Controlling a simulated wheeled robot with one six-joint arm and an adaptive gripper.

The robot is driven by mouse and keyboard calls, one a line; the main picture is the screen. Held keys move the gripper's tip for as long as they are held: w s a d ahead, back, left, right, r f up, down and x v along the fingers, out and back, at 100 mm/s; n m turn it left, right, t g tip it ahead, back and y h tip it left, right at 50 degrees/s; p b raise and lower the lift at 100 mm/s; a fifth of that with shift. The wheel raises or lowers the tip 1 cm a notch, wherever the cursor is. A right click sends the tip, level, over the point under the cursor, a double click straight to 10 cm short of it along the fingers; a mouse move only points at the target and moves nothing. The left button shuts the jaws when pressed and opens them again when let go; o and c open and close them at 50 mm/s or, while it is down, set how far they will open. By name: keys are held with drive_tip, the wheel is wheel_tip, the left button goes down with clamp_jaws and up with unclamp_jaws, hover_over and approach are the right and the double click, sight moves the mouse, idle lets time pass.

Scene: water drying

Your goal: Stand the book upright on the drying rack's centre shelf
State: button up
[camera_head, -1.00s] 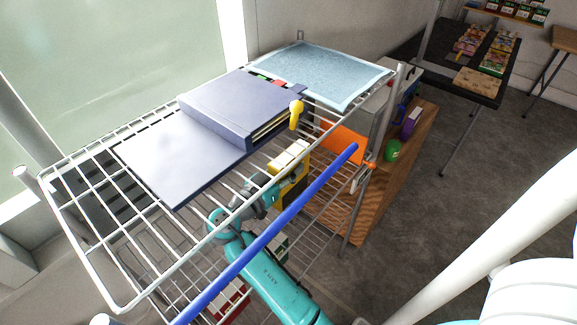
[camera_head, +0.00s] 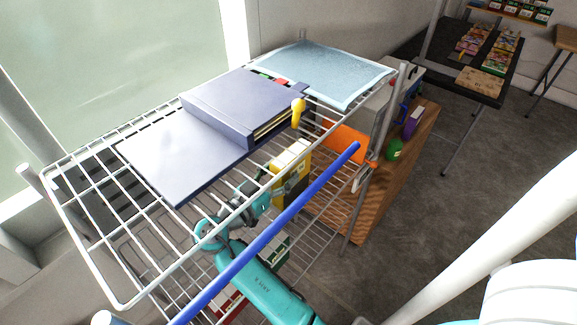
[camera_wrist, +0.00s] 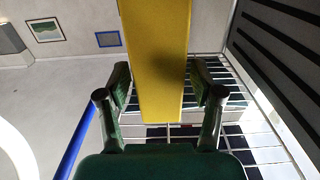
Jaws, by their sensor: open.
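The yellow book (camera_head: 291,182) with white page edges stands upright on the rack's centre shelf (camera_head: 318,212), seen partly through the top shelf's wires. My gripper (camera_head: 258,186) is to its left in the head view, below the top shelf and partly hidden by wires. In the wrist view the yellow book (camera_wrist: 160,75) fills the middle, its spine or edge facing the camera. My gripper (camera_wrist: 161,80) is open, with one finger on each side of the book's near end and gaps visible. The book's base is largely hidden in the head view.
On the top shelf lie a large blue-grey binder (camera_head: 222,108) and a light blue towel (camera_head: 325,72). A blue bar (camera_head: 270,235) runs along the rack's front. An orange panel (camera_head: 345,142) stands right of the book. A wooden cabinet (camera_head: 408,150) stands beyond.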

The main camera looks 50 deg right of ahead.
drive_tip(key=a, duration=0.8)
drive_tip(key=shift+s+a, duration=0.15)
drive_tip(key=shift+s, duration=0.1)
